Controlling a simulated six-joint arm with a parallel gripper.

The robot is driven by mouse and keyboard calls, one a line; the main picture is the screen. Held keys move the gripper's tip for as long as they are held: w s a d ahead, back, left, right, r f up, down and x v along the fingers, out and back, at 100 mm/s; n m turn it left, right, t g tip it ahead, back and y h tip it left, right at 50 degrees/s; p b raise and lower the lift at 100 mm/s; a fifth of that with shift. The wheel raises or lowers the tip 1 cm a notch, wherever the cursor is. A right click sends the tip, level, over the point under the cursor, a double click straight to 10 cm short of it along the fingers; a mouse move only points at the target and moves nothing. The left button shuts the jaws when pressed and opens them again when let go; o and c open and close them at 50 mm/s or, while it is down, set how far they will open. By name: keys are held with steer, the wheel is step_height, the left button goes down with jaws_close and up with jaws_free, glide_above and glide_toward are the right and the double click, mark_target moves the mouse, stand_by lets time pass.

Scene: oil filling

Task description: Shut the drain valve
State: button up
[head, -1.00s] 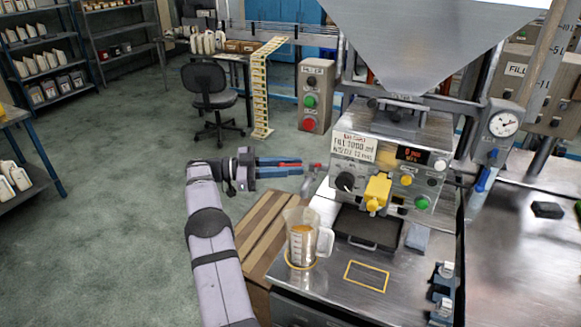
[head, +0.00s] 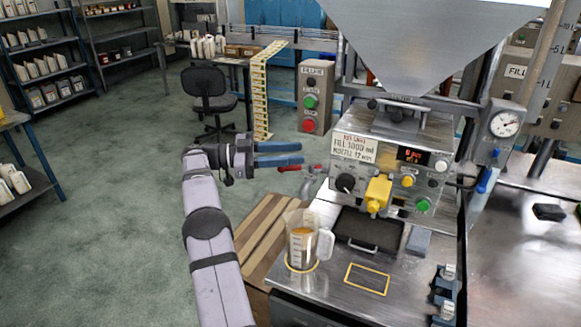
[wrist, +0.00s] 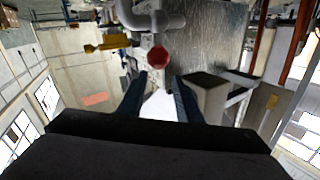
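The drain valve (head: 313,182) is a small grey fitting at the left side of the filling machine. Its red lever (head: 290,168) points left towards my gripper. In the wrist view the red lever end (wrist: 158,57) faces the camera, beyond the fingertips and between their lines. I cannot tell whether a finger touches the lever.
A clear measuring jug (head: 301,246) with amber liquid stands on the steel bench (head: 330,283). A yellow nozzle (head: 377,194) sits on the machine front above a black tray (head: 369,230). A wooden pallet (head: 262,232) lies left of the bench. Open floor is to the left.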

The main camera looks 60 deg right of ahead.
steer(key=shift+r+p, duration=0.35)
steer(key=shift+r, duration=2.45)
steer(key=shift+w+f, duration=0.2)
steer(key=c, duration=0.8)
steer(key=w+a+b, duration=0.1)
steer(key=w, duration=0.1)
steer(key=w+a+r+t+h+b, duration=0.1)
steer(key=w+a, duration=0.1)
steer(key=w+a+r+n+h+b, duration=0.1)
steer(key=w+a+b, duration=0.1)
steer(key=shift+w+a+r+t, duration=0.1)
steer(key=shift+w+r+t, duration=0.05)
steer(key=shift+w+t, duration=0.25)
jaws_close()
steer(key=w+a+f+n+t+h+b, duration=0.1)
steer(key=w+a+f+n+h+b, duration=0.1)
steer(key=w+a+f+n, duration=0.15)
steer(key=s+a+f+m, duration=0.2)
steer(key=f+m, duration=0.3)
steer(key=m, duration=0.5)
steer(key=s+a+f+m, duration=0.3)
steer(key=f+m, duration=0.2)
steer(key=m, duration=0.4)
steer(key=shift+a+f+m+g, duration=0.15)
steer(key=shift+f+m+g, duration=0.05)
steer(key=shift+m+g, duration=0.15)
